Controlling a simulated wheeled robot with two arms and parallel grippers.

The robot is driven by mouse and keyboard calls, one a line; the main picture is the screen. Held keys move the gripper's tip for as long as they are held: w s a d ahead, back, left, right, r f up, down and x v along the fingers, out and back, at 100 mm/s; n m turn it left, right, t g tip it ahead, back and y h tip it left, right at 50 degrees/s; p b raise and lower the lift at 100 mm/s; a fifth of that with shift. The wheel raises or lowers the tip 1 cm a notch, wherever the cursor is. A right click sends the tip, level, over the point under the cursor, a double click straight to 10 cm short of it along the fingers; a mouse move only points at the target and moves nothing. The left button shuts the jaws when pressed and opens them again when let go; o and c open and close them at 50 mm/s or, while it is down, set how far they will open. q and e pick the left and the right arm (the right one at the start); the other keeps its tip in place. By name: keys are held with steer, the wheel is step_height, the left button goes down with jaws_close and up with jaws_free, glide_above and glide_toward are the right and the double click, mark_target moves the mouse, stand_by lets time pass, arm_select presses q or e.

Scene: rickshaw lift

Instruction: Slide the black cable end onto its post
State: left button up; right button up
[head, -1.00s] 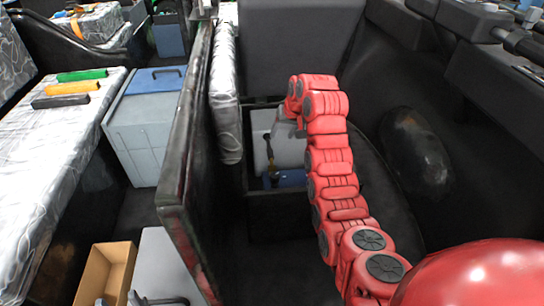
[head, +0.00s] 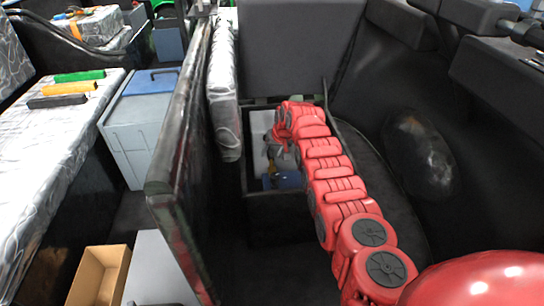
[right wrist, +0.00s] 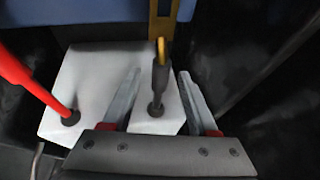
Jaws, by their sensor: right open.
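In the right wrist view, a white battery (right wrist: 88,80) sits low in front of my right gripper (right wrist: 160,72). The gripper's two grey fingers are open, one on each side of the black cable (right wrist: 160,78), with gaps to both. The black cable end (right wrist: 156,108) is low between the fingers, at the battery top. I cannot tell whether it sits around its post, which it hides. The red cable (right wrist: 30,78) runs to another black round spot on the battery's left. In the head view my right arm reaches into the battery compartment, and the gripper is mostly hidden. My left gripper is not in view.
The dark compartment (head: 247,190) has walls close around my right arm, and a blue part (head: 288,180) is inside it. A tall dark panel (head: 178,165) stands to its left. A yellow strip (right wrist: 163,20) is behind the black cable.

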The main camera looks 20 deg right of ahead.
steer(key=shift+a+f, duration=0.1)
steer(key=shift+f, duration=0.1)
jaws_close()
stand_by(0.4)
stand_by(1.1)
